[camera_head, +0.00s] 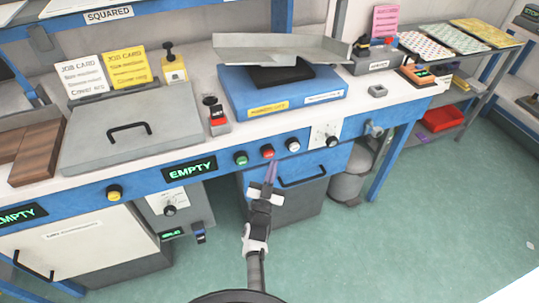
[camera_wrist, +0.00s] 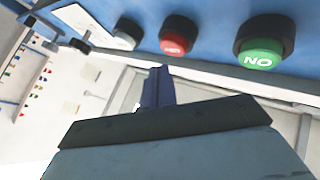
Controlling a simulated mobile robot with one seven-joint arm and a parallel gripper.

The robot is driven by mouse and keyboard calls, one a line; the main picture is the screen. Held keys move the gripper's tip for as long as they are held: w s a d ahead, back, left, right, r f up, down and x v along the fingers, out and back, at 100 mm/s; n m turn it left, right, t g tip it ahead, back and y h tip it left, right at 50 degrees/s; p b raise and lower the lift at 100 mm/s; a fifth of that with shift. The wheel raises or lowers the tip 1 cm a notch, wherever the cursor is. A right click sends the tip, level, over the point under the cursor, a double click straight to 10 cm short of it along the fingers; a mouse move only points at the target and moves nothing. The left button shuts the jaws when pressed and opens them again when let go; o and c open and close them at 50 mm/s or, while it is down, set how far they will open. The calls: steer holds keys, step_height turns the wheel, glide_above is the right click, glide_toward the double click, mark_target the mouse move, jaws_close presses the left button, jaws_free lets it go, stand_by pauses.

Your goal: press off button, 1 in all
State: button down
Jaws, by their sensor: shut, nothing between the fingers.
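The red button (camera_head: 267,152) sits on the blue front rail, between the green button (camera_head: 241,158) and a white button (camera_head: 293,145). In the wrist view the red button (camera_wrist: 178,36) carries faint upside-down lettering, too blurred to read fully. The green button (camera_wrist: 263,45) there reads ON upside down. My gripper (camera_head: 271,168) is shut and empty, its tips pointing up toward the red button. In the wrist view the closed fingers (camera_wrist: 159,80) end just below the red button, seemingly apart from it.
A dial panel (camera_head: 325,134) is right of the buttons. An EMPTY display (camera_head: 190,170) is to the left. A drawer with a black handle (camera_head: 303,178) lies below the rail.

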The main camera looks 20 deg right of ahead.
steer(key=s, duration=0.4)
steer(key=shift+s+d+p, duration=0.1)
steer(key=shift+s+p, duration=0.1)
steer(key=shift+p, duration=0.2)
stand_by(0.6)
